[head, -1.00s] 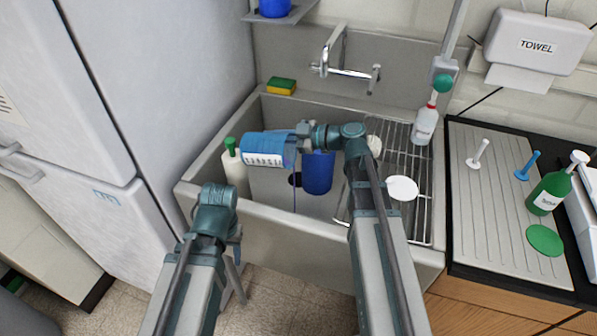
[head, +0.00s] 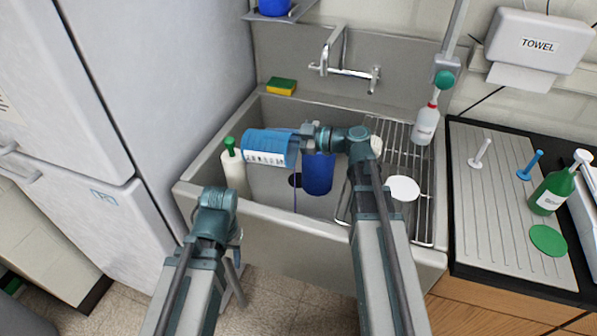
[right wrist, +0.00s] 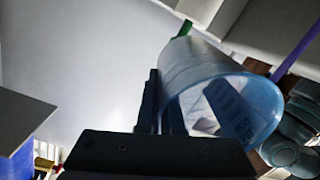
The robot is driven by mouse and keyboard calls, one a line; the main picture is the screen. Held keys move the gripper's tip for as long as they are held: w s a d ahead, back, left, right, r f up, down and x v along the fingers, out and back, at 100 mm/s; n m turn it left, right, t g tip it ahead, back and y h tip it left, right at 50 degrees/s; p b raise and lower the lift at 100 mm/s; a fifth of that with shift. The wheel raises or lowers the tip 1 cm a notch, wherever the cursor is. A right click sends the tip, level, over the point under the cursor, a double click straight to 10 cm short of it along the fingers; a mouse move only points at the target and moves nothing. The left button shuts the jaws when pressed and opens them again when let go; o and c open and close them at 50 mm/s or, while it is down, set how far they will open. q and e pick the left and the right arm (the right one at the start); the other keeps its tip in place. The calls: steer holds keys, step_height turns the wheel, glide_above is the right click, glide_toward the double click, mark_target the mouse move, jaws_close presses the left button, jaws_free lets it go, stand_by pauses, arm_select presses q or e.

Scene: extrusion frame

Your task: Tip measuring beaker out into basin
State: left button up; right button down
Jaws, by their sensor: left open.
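The measuring beaker (head: 268,147) is translucent blue with a pale scale band. It lies tipped on its side above the basin (head: 262,205). My right gripper (head: 306,137) is shut on it near the rim. In the right wrist view the beaker (right wrist: 205,85) lies against the dark fingers, its open mouth towards the lower right. A thin purple stream falls from the mouth into the basin; it also shows in the right wrist view. How much liquid is left inside cannot be told. My left gripper (head: 237,238) is open and empty, low in front of the basin, partly hidden by its arm.
A blue container (head: 318,174) stands in the basin beside the dark drain. A white bottle with a green cap (head: 236,170) stands at the left. A wire rack (head: 422,190) with a white disc and a spray bottle (head: 426,124) is at the right. A tap (head: 345,70) is behind.

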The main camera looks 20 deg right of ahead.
steer(key=shift+s+d+r+t+y+b, duration=0.2)
steer(key=shift+d+r+t+y+b, duration=0.25)
steer(key=shift+b, duration=0.4)
stand_by(0.3)
